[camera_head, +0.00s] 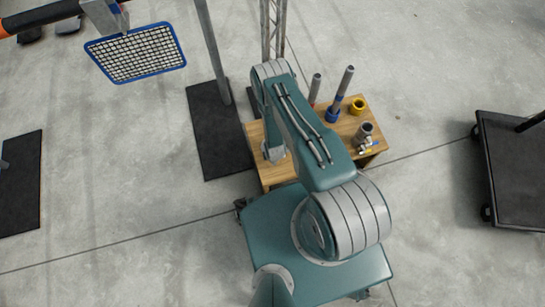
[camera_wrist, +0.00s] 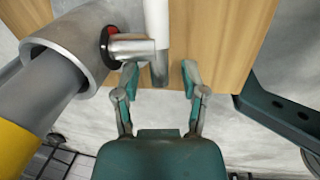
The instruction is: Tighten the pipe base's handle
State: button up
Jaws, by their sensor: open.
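In the wrist view, a grey metal pipe base (camera_wrist: 85,32) with a thick round collar fills the upper left. A metal handle (camera_wrist: 135,46) sticks out from its side, with a red and black fitting where they meet. A pale bar rises from the handle's end to the top edge. My gripper (camera_wrist: 157,82) is open, with one finger on each side of the handle's lower tip. I cannot tell whether either finger touches it. In the head view, my arm hides the gripper, and a grey pipe fitting with a small yellow part (camera_head: 366,136) stands on the table's right side.
The wooden table (camera_head: 277,174) also holds a blue-based upright pipe (camera_head: 333,113) and a yellow ring (camera_head: 358,105). A post on a black base plate (camera_head: 215,130) stands left of it. A dark cart (camera_head: 520,170) is far right. Open concrete floor lies left and right.

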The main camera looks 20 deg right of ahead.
jog(key=shift+d, duration=0.1)
grip_shut()
jog(key=shift+r+y, duration=0.1)
jog(key=shift+y, duration=0.5)
jog(key=shift+d+r+m+y, duration=0.1)
jog(key=shift+d+r+y, duration=0.05)
jog(key=shift+y, duration=0.7)
jog(key=shift+d+r+m+y, duration=0.1)
jog(key=shift+d+r+y, duration=0.05)
jog(key=shift+y, duration=0.65)
jog(key=shift+d+r+m+y, duration=0.1)
jog(key=shift+d+r+y, duration=0.05)
jog(key=shift+y, duration=0.7)
jog(key=shift+d+r+m+y, duration=0.1)
jog(key=shift+d+y, duration=0.1)
jog(key=shift+y, duration=0.85)
jog(key=shift+d+r+m+y, duration=0.1)
jog(key=shift+d+y, duration=0.15)
jog(key=shift+y, duration=0.75)
jog(key=shift+d+r+m+y, duration=0.1)
jog(key=shift+d+y, duration=0.1)
jog(key=shift+y, duration=0.85)
grip_release()
